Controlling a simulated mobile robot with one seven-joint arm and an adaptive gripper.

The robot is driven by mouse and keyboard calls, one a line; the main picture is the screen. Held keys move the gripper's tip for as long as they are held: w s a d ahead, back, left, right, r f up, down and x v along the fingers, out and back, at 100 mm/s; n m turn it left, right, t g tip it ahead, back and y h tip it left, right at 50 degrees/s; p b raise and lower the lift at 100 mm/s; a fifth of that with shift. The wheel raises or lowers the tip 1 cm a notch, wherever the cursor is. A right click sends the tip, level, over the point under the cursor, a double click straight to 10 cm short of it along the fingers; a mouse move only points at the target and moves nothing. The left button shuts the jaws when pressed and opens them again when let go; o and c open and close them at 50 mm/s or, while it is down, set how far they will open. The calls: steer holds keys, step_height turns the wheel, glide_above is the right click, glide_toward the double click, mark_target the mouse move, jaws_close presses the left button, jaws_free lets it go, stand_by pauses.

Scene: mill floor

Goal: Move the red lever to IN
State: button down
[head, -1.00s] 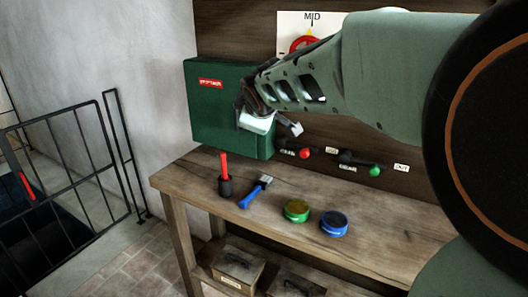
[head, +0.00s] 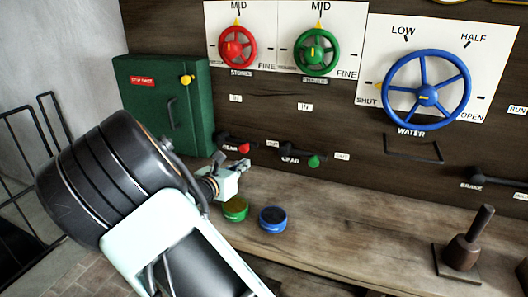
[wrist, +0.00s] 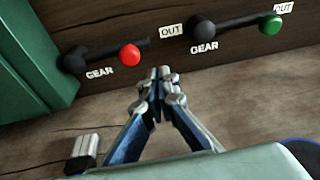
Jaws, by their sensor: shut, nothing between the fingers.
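The red lever is a dark arm with a red knob (head: 244,148) on the lower back board, and it also shows in the wrist view (wrist: 129,54). It points right from its dark pivot, towards an OUT plate (wrist: 172,30). A small plate (head: 235,98), too small to read surely, is above the red lever. My gripper (head: 233,170) is closed and empty, just below and in front of the red knob. In the wrist view its fingertips (wrist: 165,74) are below and right of the knob, seemingly apart from it.
A similar lever with a green knob (head: 314,161) is close on the right, under its own IN plate (head: 305,106). A green cabinet (head: 135,100) stands left. A green tin (head: 235,209) and a blue tin (head: 273,219) are on the bench below. Red, green and blue handwheels are above.

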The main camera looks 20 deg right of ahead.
steer(key=shift+w+d+f+n+t, duration=0.1)
steer(key=shift+w+f+n+t, duration=0.15)
steer(key=shift+n, duration=0.3)
steer(key=shift+w+d+f+n+t, duration=0.15)
steer(key=shift+n+t, duration=0.1)
steer(key=shift+n, duration=0.3)
steer(key=shift+a, duration=0.1)
steer(key=x, duration=1)
steer(key=shift+b, duration=0.35)
steer(key=shift+r, duration=0.1)
